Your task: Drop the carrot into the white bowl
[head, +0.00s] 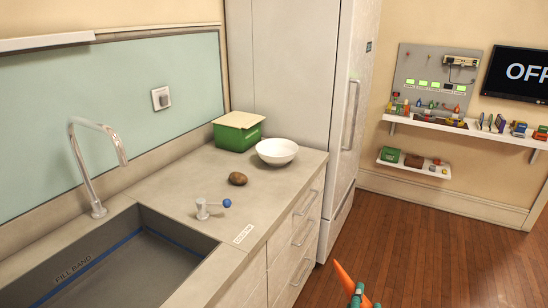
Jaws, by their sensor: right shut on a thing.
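The orange carrot (343,278) shows at the bottom edge of the head view, its thin end pointing up and left. My right gripper (358,295) is shut on it; only its green-blue fingertips show, and the rest is cut off by the frame. The carrot is over the wooden floor in the picture, to the right of the counter drawers. The white bowl (277,153) stands upright on the far right part of the counter, well apart from the gripper. Its visible inside looks empty. My left gripper is not in view.
A sink (130,265) with a tall faucet (90,165) is at left. A tall fridge (300,80) stands behind the bowl.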

